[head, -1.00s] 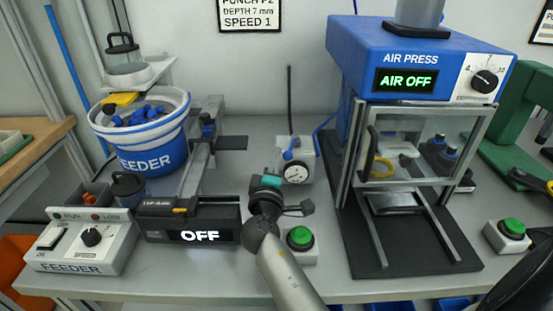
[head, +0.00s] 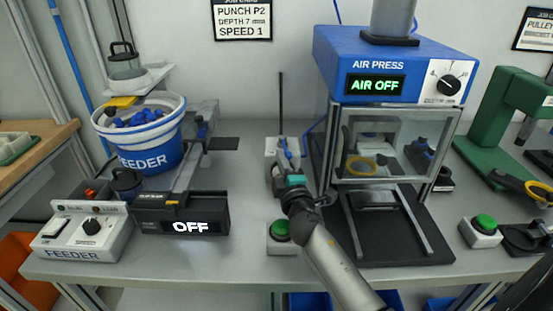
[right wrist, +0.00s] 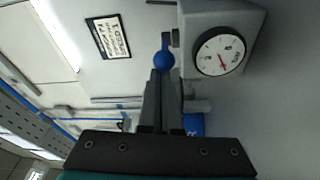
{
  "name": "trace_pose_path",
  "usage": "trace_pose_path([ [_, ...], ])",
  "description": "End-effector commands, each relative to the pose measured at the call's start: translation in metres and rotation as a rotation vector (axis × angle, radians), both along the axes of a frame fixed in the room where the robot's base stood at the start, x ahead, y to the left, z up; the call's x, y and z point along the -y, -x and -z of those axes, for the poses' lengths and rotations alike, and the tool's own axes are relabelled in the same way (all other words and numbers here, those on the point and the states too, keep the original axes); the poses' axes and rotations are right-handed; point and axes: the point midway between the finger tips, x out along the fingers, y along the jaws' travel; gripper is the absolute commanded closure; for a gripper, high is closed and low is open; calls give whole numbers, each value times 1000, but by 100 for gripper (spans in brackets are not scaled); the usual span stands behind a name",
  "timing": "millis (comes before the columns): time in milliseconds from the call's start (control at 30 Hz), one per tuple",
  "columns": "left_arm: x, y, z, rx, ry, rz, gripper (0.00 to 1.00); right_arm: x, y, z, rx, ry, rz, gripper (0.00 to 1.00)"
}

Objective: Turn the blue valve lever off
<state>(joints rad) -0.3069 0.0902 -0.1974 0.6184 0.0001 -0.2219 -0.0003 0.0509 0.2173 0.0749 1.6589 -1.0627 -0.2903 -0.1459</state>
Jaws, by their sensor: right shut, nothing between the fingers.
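The blue valve lever (head: 286,148) is on the small grey valve unit (head: 270,156) left of the air press. Its round blue knob (right wrist: 163,61) shows clearly in the right wrist view, with the gauge (right wrist: 219,54) to its right. My right gripper (head: 279,171) is in front of the valve unit and hides the gauge in the head view. Its fingers (right wrist: 161,74) are shut and empty, with tips close at the knob; I cannot tell whether they touch it. The press display (head: 376,85) reads AIR OFF. My left gripper is not in view.
The air press (head: 395,50) stands right of my right arm. A green button box (head: 281,232) sits below the arm. The feeder's OFF display unit (head: 185,222) is to the left. Bench surface (head: 240,165) is clear between feeder and valve.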

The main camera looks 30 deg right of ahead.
Motion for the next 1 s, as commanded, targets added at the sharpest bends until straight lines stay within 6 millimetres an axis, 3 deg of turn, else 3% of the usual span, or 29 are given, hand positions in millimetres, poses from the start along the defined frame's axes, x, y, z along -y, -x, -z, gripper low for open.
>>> trace_pose_path([
  [200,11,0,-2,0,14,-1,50,15,9,1,0,-6,3,100],
  [500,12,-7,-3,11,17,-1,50,38,17,1,1,-4,5,100],
  [1000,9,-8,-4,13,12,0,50,54,19,1,0,-4,6,100],
])
